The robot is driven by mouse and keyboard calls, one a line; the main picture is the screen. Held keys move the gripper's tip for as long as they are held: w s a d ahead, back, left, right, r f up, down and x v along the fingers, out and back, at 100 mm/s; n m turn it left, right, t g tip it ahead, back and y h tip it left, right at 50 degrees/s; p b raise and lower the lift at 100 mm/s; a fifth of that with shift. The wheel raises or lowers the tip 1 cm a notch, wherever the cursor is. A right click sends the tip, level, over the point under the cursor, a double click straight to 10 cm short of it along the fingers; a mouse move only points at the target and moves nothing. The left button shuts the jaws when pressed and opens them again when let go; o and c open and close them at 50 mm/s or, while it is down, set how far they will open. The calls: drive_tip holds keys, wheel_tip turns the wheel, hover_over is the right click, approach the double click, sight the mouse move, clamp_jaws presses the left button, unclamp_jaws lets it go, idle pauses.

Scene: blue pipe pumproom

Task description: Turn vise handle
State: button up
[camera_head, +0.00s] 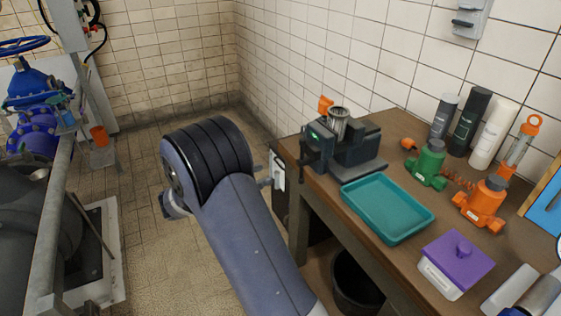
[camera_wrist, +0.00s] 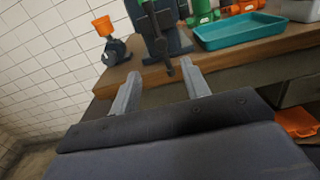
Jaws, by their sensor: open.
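In the wrist view the vise (camera_wrist: 173,38) is ahead, cut off by the top edge. Its dark handle bar (camera_wrist: 155,28) hangs at the front, with a small knob low near the bench edge. My gripper (camera_wrist: 160,80) is open and empty, its two grey fingers pointing at the vise front, one either side of the line of the handle. The fingers look short of the handle. In the head view my arm hides most of my gripper.
A teal tray (camera_head: 388,208) lies beside the vise on the workbench (camera_head: 385,130). Green (camera_head: 429,164) and orange (camera_head: 482,204) fittings, bottles and a purple-lidded box (camera_head: 457,262) stand farther right. A dark bin (camera_head: 357,282) is under the bench. Floor to the left is open.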

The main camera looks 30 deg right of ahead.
sight(298, 163)
drive_tip(key=d, duration=0.7)
drive_tip(key=s+d, duration=0.1)
drive_tip(key=d, duration=0.2)
drive_tip(key=shift+d+p, duration=0.2)
drive_tip(key=shift+p, duration=0.2)
clamp_jaws()
